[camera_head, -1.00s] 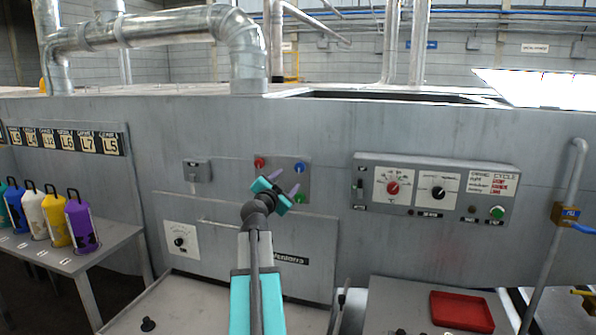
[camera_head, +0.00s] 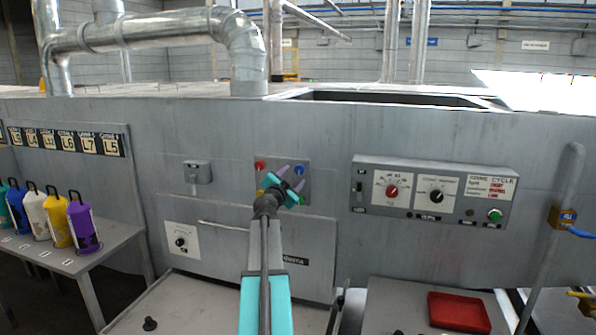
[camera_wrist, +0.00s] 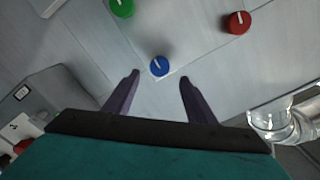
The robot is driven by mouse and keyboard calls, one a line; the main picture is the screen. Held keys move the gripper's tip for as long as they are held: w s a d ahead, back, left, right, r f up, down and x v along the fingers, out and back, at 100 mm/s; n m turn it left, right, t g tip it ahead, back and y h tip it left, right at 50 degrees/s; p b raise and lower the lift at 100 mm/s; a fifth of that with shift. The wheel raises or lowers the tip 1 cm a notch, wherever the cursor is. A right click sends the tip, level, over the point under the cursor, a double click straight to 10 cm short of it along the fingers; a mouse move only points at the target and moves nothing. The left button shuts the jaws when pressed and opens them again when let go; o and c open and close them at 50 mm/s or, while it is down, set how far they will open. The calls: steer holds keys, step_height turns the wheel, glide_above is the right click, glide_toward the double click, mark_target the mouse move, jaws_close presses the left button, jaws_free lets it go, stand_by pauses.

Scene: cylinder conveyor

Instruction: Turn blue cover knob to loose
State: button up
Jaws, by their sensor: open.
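The blue cover knob (camera_head: 299,169) is at the upper right of a small grey knob plate (camera_head: 284,163) on the machine's front wall. In the wrist view the blue knob (camera_wrist: 159,66) has a white pointer line and lies just beyond and between my fingertips, not touched. My gripper (camera_head: 291,180) is teal with purple fingers, open and empty, in front of the plate. A red knob (camera_head: 260,166) is at the plate's upper left and also shows in the wrist view (camera_wrist: 237,22). A green knob (camera_wrist: 121,7) shows in the wrist view.
A control panel (camera_head: 432,194) with a red dial, a black dial and a green button juts out at the right. A grey box (camera_head: 197,172) is on the wall at the left. Coloured bottles (camera_head: 82,222) stand on a side table. A red tray (camera_head: 460,311) lies at lower right.

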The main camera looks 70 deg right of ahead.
mark_target(299, 171)
steer(key=shift+w+d+p, duration=0.2)
steer(key=shift+d+p, duration=0.95)
steer(key=shift+d, duration=2.05)
steer(key=c, duration=1)
steer(key=shift+c, duration=0.2)
